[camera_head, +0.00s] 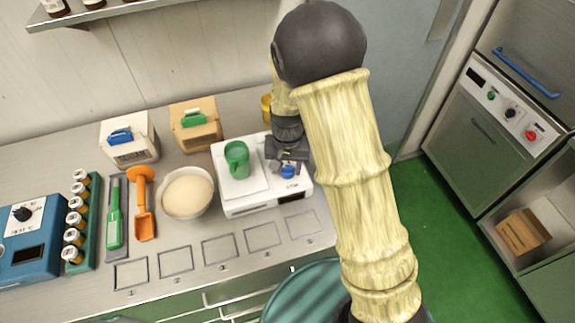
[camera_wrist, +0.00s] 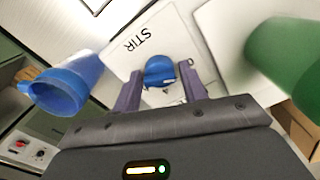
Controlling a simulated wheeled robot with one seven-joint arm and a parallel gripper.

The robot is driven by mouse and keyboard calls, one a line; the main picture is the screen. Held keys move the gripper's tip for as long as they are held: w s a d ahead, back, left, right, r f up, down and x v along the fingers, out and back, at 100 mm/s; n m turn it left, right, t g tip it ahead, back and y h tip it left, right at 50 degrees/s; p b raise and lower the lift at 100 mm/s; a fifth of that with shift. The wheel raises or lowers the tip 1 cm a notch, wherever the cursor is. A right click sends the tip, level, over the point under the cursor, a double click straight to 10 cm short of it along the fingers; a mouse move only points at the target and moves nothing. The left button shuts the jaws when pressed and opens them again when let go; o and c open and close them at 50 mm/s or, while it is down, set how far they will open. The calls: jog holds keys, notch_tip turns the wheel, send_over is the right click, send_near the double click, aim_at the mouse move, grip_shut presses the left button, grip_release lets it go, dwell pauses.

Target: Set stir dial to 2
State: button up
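The stir dial is a blue round knob (camera_wrist: 159,72) beside the printed word STIR in the wrist view. It also shows in the head view (camera_head: 288,172), on the right front of a white machine (camera_head: 238,208), partly hidden by my gripper. My gripper (camera_head: 286,160) is over the machine, pointing down. In the wrist view the two fingers (camera_wrist: 160,86) are apart, one to each side of the dial, with a narrow pale gap visible. I see no clear contact. The dial's numbers and pointer setting are not readable.
A green mug (camera_head: 237,158) stands on the machine's plate, close left of my gripper. In the wrist view a blue cup (camera_wrist: 62,88) is on the other side. A bowl (camera_head: 188,193) and an orange scoop (camera_head: 143,205) are further left. A yellow cup (camera_head: 266,107) stands behind.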

jog(key=c, duration=0.6)
jog(key=shift+r+m, duration=0.1)
jog(key=shift+m, duration=0.3)
jog(key=m+p, duration=0.2)
jog(key=m, duration=0.2)
jog(key=shift+r+p, duration=0.1)
jog(key=shift+p, duration=0.25)
jog(key=shift+m+p, duration=1)
jog(key=shift+m, duration=1)
jog(key=o, duration=1)
